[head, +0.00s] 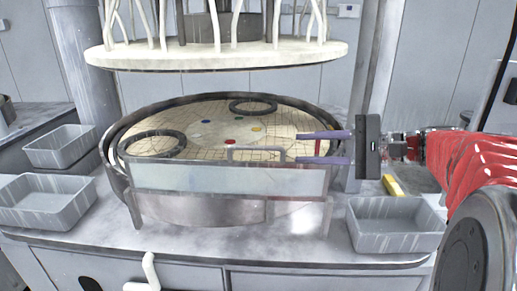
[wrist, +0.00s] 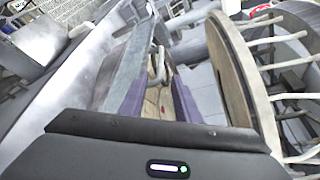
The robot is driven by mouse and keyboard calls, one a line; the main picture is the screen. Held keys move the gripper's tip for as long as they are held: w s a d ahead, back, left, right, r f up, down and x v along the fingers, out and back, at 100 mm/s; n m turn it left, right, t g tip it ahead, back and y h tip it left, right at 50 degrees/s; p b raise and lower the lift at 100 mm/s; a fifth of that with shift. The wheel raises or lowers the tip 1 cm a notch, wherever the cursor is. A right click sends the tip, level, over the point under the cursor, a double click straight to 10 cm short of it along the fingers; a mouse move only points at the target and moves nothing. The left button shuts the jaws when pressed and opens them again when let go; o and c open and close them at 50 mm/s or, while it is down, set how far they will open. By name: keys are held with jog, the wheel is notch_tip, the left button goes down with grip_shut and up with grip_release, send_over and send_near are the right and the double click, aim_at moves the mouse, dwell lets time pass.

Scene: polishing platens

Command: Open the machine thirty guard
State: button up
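The guard (head: 228,181) is a clear panel in a grey frame, standing upright along the front of the round platen (head: 215,118). A grey bar handle (head: 257,150) rises from its top edge. My gripper (head: 298,149) comes in from the right, with two purple fingers spread apart and pointing left. The fingertips are just to the right of the handle, with nothing visible held. In the wrist view, the handle (wrist: 157,66) shows ahead between the fingers, seemingly just beyond the tips of my gripper (wrist: 160,82). No machine number is readable.
A pale upper disc (head: 215,57) with several white hoses hangs above the platen. Black rings (head: 254,104) and coloured dots lie on the platen. Grey bins stand at left (head: 45,200) and right (head: 395,224). A yellow item (head: 392,186) lies behind the right bin.

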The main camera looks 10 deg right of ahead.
aim_at(263, 149)
jog(key=x, duration=1.3)
jog(key=shift+a, duration=0.1)
jog(key=shift+c, duration=0.5)
grip_shut()
jog(key=shift+s, duration=0.1)
jog(key=shift+d, duration=0.25)
jog(key=shift+a, duration=0.2)
